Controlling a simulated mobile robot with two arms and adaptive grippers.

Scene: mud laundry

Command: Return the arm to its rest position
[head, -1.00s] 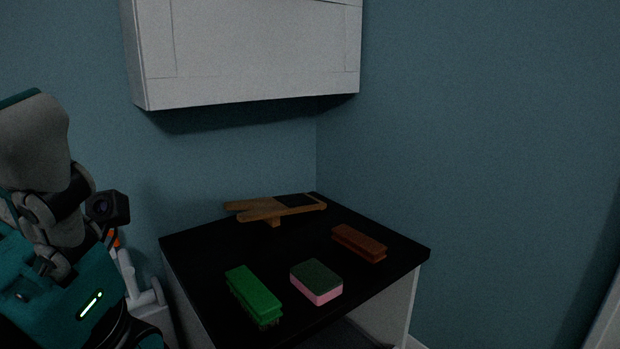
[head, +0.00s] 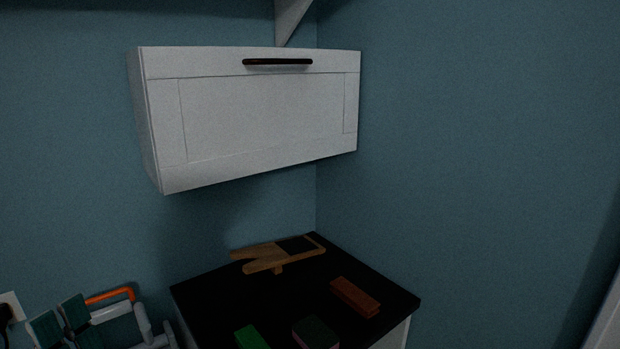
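Neither of my arms nor grippers is clearly in the head view now. The counter with a black top (head: 215,297) stands in the corner below a closed white wall cabinet (head: 260,115). On the counter lie a wooden boot jack (head: 275,256), a reddish-brown brush (head: 355,296), a green brush (head: 251,338) and a sponge with a dark green top (head: 316,332). The green brush and the sponge are cut off by the bottom edge of the picture.
A white and teal object with an orange handle (head: 110,295) stands at the lower left, partly cut off. A wall outlet (head: 10,307) with a dark plug is beside it. The blue wall on the right is bare.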

